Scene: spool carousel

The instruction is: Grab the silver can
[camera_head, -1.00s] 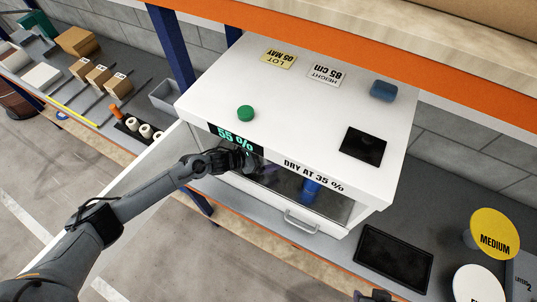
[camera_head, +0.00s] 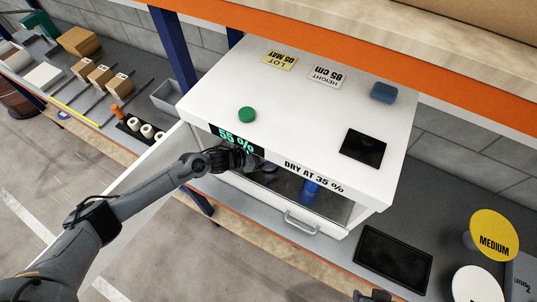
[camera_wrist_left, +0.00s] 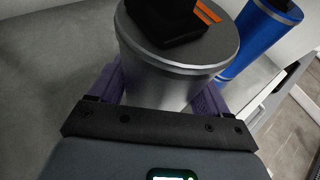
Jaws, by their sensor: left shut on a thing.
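The silver can (camera_wrist_left: 160,60) fills the middle of the left wrist view, with a wide rim and a black object with an orange strip (camera_wrist_left: 178,20) over its top. The purple fingers of my left gripper (camera_wrist_left: 157,95) are closed on both sides of the can. In the head view my left gripper (camera_head: 243,158) reaches into the open front of the white cabinet (camera_head: 300,115), and the can is hidden there. A dark piece (camera_head: 374,296) at the bottom edge may be my right gripper; its jaws cannot be made out.
A blue cylinder (camera_head: 310,190) stands in the cabinet to the right of the can; it also shows in the wrist view (camera_wrist_left: 258,40). The cabinet's door (camera_head: 150,185) stands open to the left.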

